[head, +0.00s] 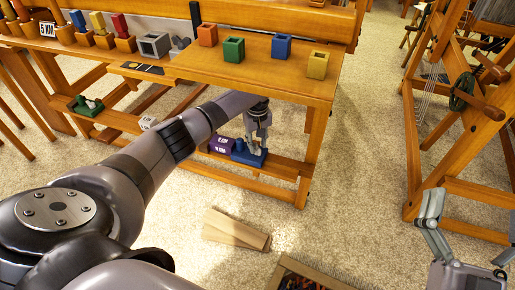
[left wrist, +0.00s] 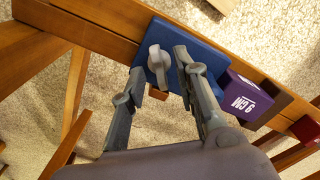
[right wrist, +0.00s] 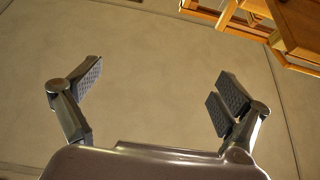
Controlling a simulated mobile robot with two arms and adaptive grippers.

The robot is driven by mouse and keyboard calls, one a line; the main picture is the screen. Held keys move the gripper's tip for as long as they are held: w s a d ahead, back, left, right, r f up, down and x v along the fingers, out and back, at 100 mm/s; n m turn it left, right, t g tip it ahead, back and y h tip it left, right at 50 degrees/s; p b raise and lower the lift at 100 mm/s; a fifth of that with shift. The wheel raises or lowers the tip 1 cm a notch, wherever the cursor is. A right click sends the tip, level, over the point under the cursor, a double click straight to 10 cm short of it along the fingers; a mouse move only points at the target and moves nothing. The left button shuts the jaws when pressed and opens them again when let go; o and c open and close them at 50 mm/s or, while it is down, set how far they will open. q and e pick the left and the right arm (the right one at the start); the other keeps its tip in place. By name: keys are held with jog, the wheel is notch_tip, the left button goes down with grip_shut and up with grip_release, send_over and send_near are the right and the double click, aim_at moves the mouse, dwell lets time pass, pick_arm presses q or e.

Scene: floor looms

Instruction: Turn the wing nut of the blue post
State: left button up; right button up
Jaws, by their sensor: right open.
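The blue post's base (head: 240,158) sits on the low wooden rail of the loom, and it also shows in the left wrist view (left wrist: 205,58). Its grey wing nut (left wrist: 157,62) stands up from the blue block. My left gripper (head: 257,149) reaches down to it from above. In the left wrist view the left fingers (left wrist: 160,67) are apart, one on each side of the wing nut, with small gaps visible. My right gripper (right wrist: 158,82) is open and empty, over bare floor in its wrist view. In the head view it is at the lower right.
A purple block (head: 221,145) marked "9 CM" stands beside the blue base on the rail. The loom's bench top (head: 310,85) with coloured cups lies above. A green post base (head: 87,106) is farther left. Wooden boards (head: 236,230) and a crate (head: 318,276) lie on the floor.

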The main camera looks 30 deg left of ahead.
pick_arm(q)
jog(key=shift+f+b, duration=0.35)
jog(key=shift+f, duration=0.65)
pick_arm(e)
jog(key=shift+s+d+r+t+y, duration=0.1)
jog(key=shift+s+r+t+y, duration=0.05)
jog(key=shift+s+r+t, duration=0.65)
jog(key=shift+s+r+t+y, duration=0.15)
jog(key=shift+s+r+t, duration=0.4)
jog(key=shift+r, duration=0.4)
pick_arm(q)
jog(key=shift+c, duration=0.4)
grip_shut()
